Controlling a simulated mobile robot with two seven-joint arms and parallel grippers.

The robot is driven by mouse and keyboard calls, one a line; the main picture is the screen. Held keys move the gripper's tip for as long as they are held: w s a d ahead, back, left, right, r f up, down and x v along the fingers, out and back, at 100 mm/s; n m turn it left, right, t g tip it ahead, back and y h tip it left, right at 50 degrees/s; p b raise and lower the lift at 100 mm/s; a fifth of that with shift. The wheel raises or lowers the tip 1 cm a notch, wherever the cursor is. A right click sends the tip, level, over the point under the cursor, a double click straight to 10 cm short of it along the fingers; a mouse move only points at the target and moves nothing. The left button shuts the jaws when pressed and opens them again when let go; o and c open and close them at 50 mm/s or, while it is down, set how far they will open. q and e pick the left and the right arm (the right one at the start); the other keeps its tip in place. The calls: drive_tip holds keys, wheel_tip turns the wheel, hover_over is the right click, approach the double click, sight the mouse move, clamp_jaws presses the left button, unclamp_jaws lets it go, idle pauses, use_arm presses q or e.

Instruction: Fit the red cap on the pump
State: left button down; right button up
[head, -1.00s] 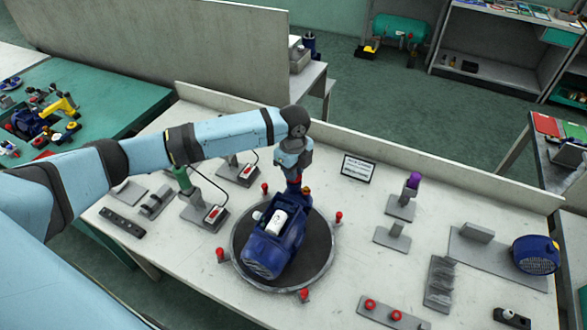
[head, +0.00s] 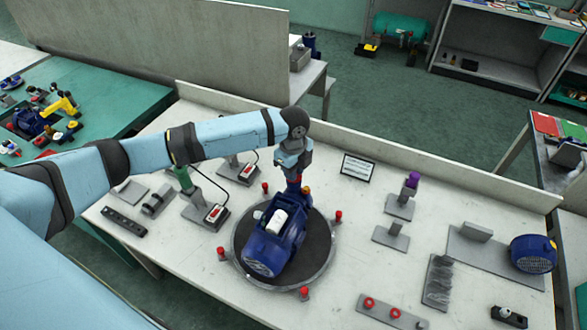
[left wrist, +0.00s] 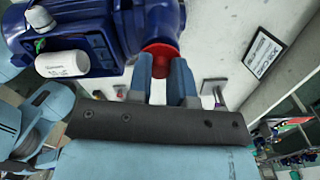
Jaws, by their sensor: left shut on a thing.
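The blue pump (head: 268,246) lies on a round dark turntable (head: 318,262) in the middle of the bench, with a white part on top. My left gripper (head: 294,178) points down at the far end of the pump. In the left wrist view its two fingers (left wrist: 166,85) are shut on the red cap (left wrist: 158,52). The cap is against the end of the pump's blue port (left wrist: 160,22). Whether it is fully seated cannot be told. In the head view the cap is mostly hidden. My right gripper is not in view.
Several red-topped posts (head: 304,293) ring the turntable. Grey stands (head: 391,236) and a blue motor (head: 532,254) are to the right. A tray with red rings (head: 368,302) is at the front. Button boxes (head: 215,213) stand left. A small sign (head: 357,167) is behind.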

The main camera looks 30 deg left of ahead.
use_arm(q)
drive_tip(key=shift+f, duration=0.45)
idle(0.5)
drive_tip(key=c, duration=1)
unclamp_jaws()
drive_tip(key=shift+o, duration=0.2)
drive_tip(key=shift+r, duration=0.1)
wheel_tip(320, 180, up, 3)
drive_tip(key=p, duration=0.3)
drive_tip(key=shift+r, duration=1.4)
